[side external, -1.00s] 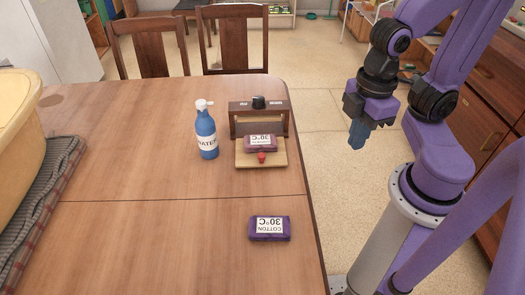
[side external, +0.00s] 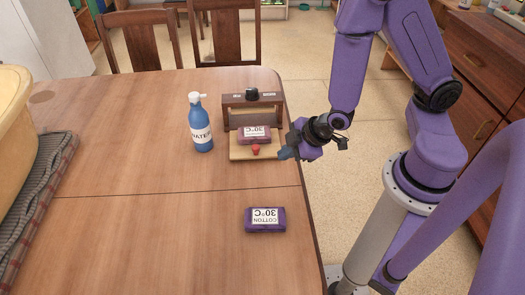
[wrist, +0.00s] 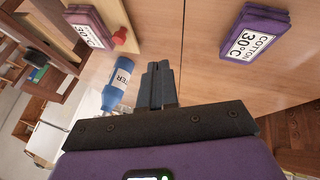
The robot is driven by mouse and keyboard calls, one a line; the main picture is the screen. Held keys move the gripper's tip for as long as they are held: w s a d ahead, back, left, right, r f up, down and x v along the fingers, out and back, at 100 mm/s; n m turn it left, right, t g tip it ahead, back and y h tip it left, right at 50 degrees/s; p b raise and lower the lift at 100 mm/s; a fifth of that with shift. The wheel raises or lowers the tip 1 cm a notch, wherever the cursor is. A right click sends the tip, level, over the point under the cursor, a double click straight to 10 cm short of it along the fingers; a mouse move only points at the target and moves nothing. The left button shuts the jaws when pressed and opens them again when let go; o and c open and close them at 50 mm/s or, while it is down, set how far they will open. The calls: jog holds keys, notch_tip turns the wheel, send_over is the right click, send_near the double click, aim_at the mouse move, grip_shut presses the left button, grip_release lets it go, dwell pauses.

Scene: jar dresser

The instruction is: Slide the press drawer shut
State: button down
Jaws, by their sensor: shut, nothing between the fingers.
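The press (side external: 236,112) is a dark wooden frame with a black knob on top, standing near the table's right edge. Its light wooden drawer (side external: 237,153) sticks out at the front, with a red knob (side external: 255,149). My gripper (side external: 284,153) is shut and empty, just right of the drawer's front corner. I cannot tell whether it touches the drawer. In the wrist view the shut fingers (wrist: 158,84) appear below the red knob (wrist: 119,37), apart from it in the picture.
A blue water bottle (side external: 201,125) stands left of the press. A second purple pack, labelled cotton (side external: 265,220), lies in front on the table. A beige basin (side external: 14,130) on a checked cloth (side external: 45,180) is at the far left. Chairs stand behind the table.

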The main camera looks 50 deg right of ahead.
aim_at(256, 127)
jog(key=shift+t+h, duration=0.3)
jog(key=shift+t, duration=0.1)
jog(key=shift+d+x, duration=0.25)
jog(key=shift+x, duration=1.15)
jog(key=shift+d+x, duration=0.2)
jog(key=shift+x, duration=1.15)
jog(key=shift+d+x, duration=0.25)
jog(key=shift+x, duration=2.4)
jog(key=shift+w+d, duration=0.25)
jog(key=shift+w, duration=0.35)
jog(key=shift+w+d, duration=0.3)
jog(key=shift+w, duration=0.3)
jog(key=shift+w+d, duration=0.45)
jog(key=shift+w, duration=0.25)
jog(key=shift+w+d, duration=0.3)
jog(key=shift+w, duration=0.05)
jog(key=w+d, duration=0.7)
jog(key=shift+w+d+r, duration=0.1)
jog(key=shift+w+d, duration=0.25)
jog(key=shift+d, duration=0.05)
